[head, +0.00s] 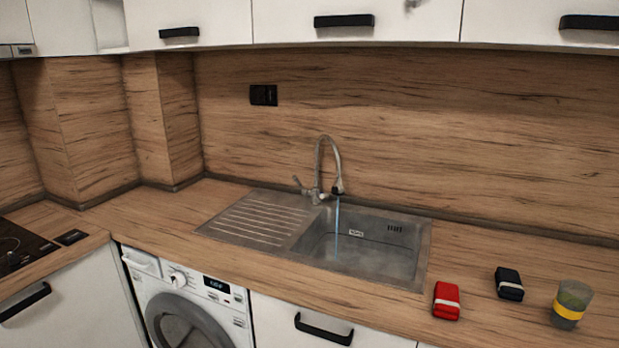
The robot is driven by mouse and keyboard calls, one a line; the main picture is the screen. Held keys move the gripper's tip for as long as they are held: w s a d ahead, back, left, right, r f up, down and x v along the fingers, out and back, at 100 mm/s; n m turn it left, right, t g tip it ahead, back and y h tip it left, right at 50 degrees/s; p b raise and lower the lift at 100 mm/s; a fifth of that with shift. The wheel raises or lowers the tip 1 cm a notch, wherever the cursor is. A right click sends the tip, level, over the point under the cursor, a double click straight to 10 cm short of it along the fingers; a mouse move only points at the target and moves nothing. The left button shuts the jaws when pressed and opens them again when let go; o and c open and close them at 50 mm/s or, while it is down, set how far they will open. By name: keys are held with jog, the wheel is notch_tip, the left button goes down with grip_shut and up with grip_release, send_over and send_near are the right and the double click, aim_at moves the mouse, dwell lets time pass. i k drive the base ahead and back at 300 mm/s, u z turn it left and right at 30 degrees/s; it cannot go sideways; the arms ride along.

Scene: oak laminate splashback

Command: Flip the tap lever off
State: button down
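The tap (331,165) is a tall silver gooseneck at the back of the steel sink (425,255). A thin blue stream of water (337,218) falls from its spout into the basin. The tap lever (299,184) sticks out to the left of the tap's base and angles up to the left. Nothing touches the lever. My gripper is not in the head view, so its state is hidden.
A ribbed drainboard (250,218) lies left of the basin. A red box (446,300), a dark box (509,284) and a cup with a yellow band (571,305) stand on the counter at right. White cupboards (370,22) hang above. The counter left of the drainboard is clear.

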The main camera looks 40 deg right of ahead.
aim_at(304, 192)
jog(key=i, duration=0.85)
jog(key=u, duration=0.05)
